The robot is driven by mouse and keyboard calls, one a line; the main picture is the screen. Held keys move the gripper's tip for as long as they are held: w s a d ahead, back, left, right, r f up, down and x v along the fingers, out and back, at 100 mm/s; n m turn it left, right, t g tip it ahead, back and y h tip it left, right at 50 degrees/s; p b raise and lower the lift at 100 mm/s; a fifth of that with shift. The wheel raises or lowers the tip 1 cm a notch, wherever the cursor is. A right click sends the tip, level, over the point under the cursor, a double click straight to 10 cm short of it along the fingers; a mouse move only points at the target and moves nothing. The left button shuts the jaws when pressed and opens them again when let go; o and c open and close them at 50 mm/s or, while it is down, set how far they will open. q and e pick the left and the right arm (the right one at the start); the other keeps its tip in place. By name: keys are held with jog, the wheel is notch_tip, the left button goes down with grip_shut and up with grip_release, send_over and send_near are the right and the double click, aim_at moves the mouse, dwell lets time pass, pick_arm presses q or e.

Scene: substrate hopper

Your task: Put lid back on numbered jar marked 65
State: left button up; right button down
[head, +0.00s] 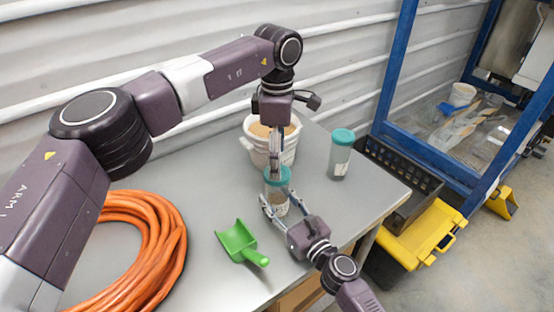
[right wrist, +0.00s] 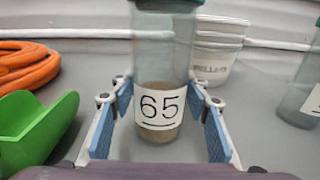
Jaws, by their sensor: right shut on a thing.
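The jar marked 65 (right wrist: 160,105) stands upright on the table, with brown material in its bottom; it also shows in the head view (head: 277,203). My right gripper (head: 276,205) is shut on its body, a finger on each side. A teal lid (head: 277,175) is at the jar's top; I cannot tell whether it is seated. My left gripper (head: 275,167) points down from above, fingertips at the lid. Its fingers are seen edge-on, so its grip is unclear. The jar's top is cut off in the right wrist view.
A second teal-lidded jar (head: 341,155) stands to the right. A white bucket (head: 257,150) is behind the held jar. A green scoop (head: 239,241) and an orange hose coil (head: 165,245) lie to the left. A black crate (head: 403,172) is beyond the table's right edge.

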pick_arm(q)
jog(key=shift+c, duration=0.3)
jog(key=n, duration=0.2)
jog(key=r+n, duration=0.1)
jog(key=n, duration=0.3)
jog(key=shift+r, duration=0.35)
jog(key=n, duration=0.2)
jog(key=r+n, duration=0.1)
jog(key=n, duration=0.3)
jog(key=shift+r+n, duration=0.4)
notch_tip(320, 180, down, 8)
jog(key=shift+f, duration=0.1)
